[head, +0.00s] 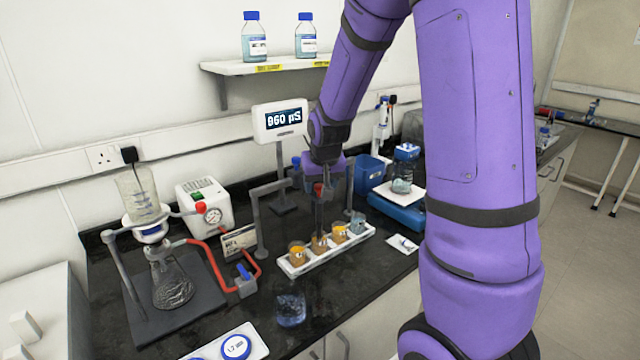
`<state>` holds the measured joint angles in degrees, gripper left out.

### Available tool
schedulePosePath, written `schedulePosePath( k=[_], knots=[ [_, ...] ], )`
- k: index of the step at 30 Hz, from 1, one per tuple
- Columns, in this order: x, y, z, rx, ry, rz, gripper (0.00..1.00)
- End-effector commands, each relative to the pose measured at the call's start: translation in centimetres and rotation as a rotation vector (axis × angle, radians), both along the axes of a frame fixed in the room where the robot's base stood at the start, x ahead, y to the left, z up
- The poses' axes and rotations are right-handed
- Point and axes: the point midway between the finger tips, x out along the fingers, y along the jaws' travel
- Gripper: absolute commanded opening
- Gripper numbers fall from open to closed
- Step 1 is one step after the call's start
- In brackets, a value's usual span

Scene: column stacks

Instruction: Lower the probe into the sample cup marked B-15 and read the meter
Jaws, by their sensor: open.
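The white tray (290,271) on the black bench holds three cups of orange liquid: a left cup (297,257), a middle cup (320,246) and a right cup (339,237). Their marks are too small to read, so I cannot tell which is B-15. A dark upright probe (320,214) with a red top has its lower end at the middle cup; I cannot tell how deep it reaches. My gripper (318,184) is open around or beside the probe's top, partly hidden by my wrist. The meter (281,121) shows about 860 or 960 µS.
A clear glass (357,223) stands at the tray's right end. A grey stand (262,220) rises close on the left, near a red-hosed flask (172,285). A blue balance (395,208) stands right.

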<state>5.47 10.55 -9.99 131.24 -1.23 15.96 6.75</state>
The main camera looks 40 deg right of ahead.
Motion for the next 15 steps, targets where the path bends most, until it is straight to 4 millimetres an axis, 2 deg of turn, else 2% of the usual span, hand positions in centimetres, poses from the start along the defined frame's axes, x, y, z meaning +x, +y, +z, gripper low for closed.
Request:
schedulePosePath(
  k=[9,15],
  knots=[
    [0.08,-0.01,-0.18,0.000,0.000,0.000,0.55],
    [0.07,-0.01,-0.17,0.000,0.000,0.000,0.09]
  ],
)
